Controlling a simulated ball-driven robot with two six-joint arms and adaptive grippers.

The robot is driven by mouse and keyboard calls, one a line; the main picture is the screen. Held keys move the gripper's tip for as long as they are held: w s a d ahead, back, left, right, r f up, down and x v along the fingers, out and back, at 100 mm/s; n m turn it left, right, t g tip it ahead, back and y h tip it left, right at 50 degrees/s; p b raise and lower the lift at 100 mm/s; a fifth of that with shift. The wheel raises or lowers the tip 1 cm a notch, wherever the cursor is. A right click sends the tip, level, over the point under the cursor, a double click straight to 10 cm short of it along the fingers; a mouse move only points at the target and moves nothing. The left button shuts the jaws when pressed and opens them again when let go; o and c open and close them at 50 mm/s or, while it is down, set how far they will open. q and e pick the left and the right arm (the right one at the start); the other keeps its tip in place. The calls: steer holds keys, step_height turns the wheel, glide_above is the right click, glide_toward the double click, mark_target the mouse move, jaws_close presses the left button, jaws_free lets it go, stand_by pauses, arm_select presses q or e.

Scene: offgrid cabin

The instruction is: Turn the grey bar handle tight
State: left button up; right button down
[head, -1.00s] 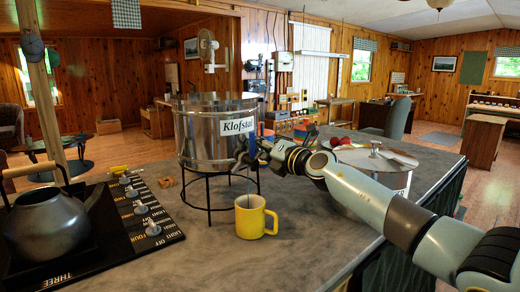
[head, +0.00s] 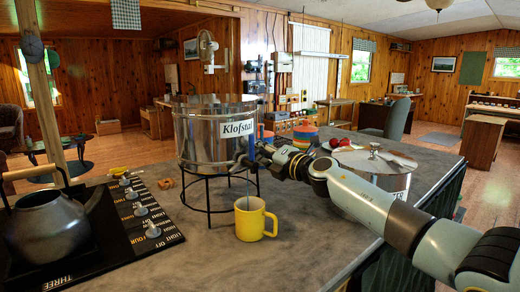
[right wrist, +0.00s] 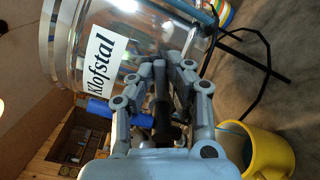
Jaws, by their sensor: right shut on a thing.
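A shiny steel pot (head: 212,150) labelled Klofstal stands on a black wire stand (head: 208,195) on the grey counter. A tap with a blue part (head: 252,135) is on its right side; the blue part also shows in the right wrist view (right wrist: 108,113). My right gripper (head: 256,158) is at this tap. In the right wrist view its fingers (right wrist: 163,85) are closed around a dark part of the tap (right wrist: 162,108). The fingers cover most of it, so I cannot make out the bar handle clearly. My left gripper is not in view.
A yellow mug (head: 252,219) stands just below the tap. A kettle (head: 46,226) sits on a black hob with several grey knobs (head: 153,230) at the left. A lidded steel container (head: 393,182) stands behind my right arm. The counter front is clear.

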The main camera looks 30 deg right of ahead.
steer(key=m, duration=0.1)
steer(key=f+m, duration=0.1)
steer(key=m, duration=0.1)
steer(key=f+m, duration=0.1)
steer(key=m, duration=0.1)
steer(key=shift+d+f+p, duration=0.15)
steer(key=shift+d+p, duration=0.1)
steer(key=shift+p, duration=0.1)
steer(key=shift+f+m, duration=0.1)
steer(key=shift+m, duration=0.3)
steer(key=c, duration=1.6)
jaws_free()
steer(key=s, duration=0.7)
steer(key=shift+s+d, duration=0.25)
steer(key=shift+d, duration=0.05)
